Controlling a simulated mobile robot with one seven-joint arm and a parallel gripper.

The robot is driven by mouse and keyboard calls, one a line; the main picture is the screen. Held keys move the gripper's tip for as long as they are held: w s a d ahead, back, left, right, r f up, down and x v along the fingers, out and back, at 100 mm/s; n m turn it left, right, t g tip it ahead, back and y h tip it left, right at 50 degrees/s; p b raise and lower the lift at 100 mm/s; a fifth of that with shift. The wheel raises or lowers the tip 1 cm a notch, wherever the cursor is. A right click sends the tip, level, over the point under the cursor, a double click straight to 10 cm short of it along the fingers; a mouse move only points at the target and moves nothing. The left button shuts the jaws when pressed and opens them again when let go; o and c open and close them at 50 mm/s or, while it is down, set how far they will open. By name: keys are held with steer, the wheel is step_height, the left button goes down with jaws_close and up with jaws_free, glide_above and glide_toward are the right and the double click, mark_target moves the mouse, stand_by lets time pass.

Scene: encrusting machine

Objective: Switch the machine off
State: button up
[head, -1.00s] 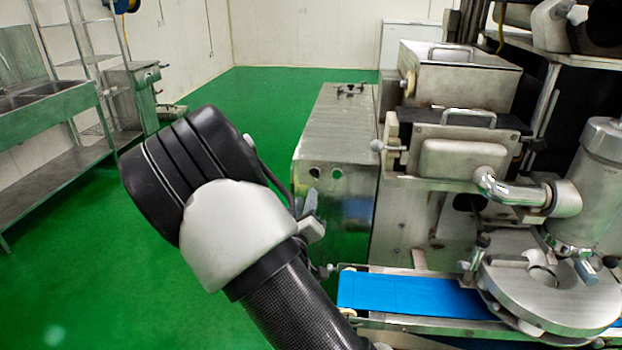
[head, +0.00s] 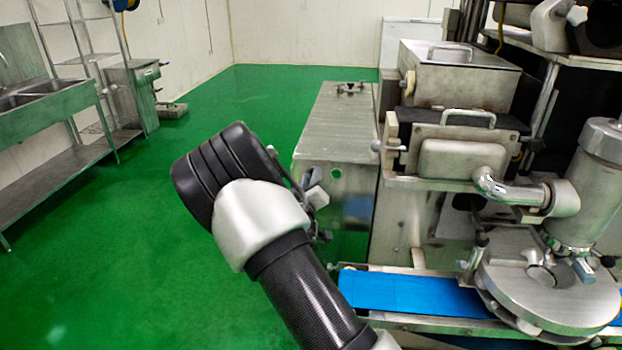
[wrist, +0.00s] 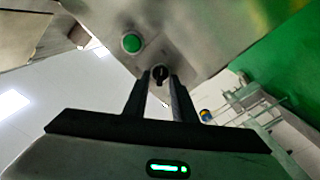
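The encrusting machine (head: 465,158) stands at the right in the head view, with a steel cabinet (head: 335,125) at its left side. In the wrist view a black rotary knob (wrist: 160,74) sits on the cabinet's steel panel, beside a round green button (wrist: 131,43). My gripper (wrist: 160,80) points at this panel. Its two dark fingers are apart, and the knob shows between their tips. I cannot tell whether the fingers touch it. In the head view my gripper (head: 316,194) is in front of the cabinet's front face, partly hidden by my wrist.
A blue conveyor belt (head: 415,293) runs from the machine at lower right, close to my arm. A steel sink table (head: 45,120) and shelf rack stand at the left. The green floor (head: 120,240) between is clear.

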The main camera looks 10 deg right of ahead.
jaws_close()
steer(key=shift+n, duration=0.4)
steer(key=n+b, duration=0.1)
steer(key=n, duration=0.4)
steer(key=n+b, duration=0.1)
steer(key=n, duration=0.5)
steer(key=n+b, duration=0.2)
steer(key=n, duration=0.4)
steer(key=shift+f, duration=0.4)
steer(key=shift+o, duration=0.9)
jaws_free()
steer(key=shift+s+a, duration=0.1)
